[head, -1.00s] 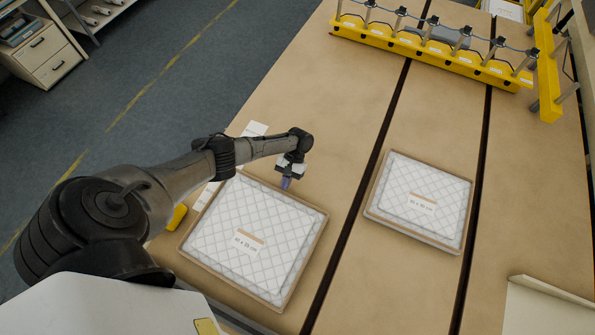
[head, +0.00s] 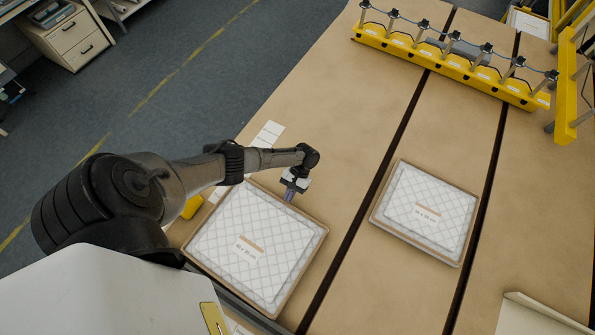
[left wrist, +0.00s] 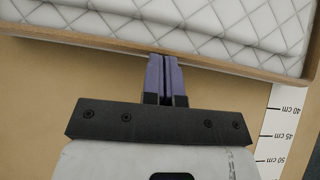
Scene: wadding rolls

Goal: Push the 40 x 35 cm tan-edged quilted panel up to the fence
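A quilted white panel with a tan edge (head: 257,243) lies flat on the bench at lower centre in the head view. Its small label seems to read 40 x 35 cm. My left gripper (head: 289,195) is at its far edge, low over the bench. In the left wrist view the purple fingers (left wrist: 162,75) are together and empty, their tips at or touching the panel's tan edge (left wrist: 150,54); I cannot tell if they press on it. The yellow fence (head: 450,66) with several posts stands far off at the top, apart from the panel. My right gripper is not in view.
A second, similar tan-edged panel (head: 425,212) lies to the right, beyond a dark slot (head: 378,176). A white ruler strip (head: 268,134) runs along the bench's left side; it shows in the left wrist view (left wrist: 283,120). Bare bench lies between the panels and the fence.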

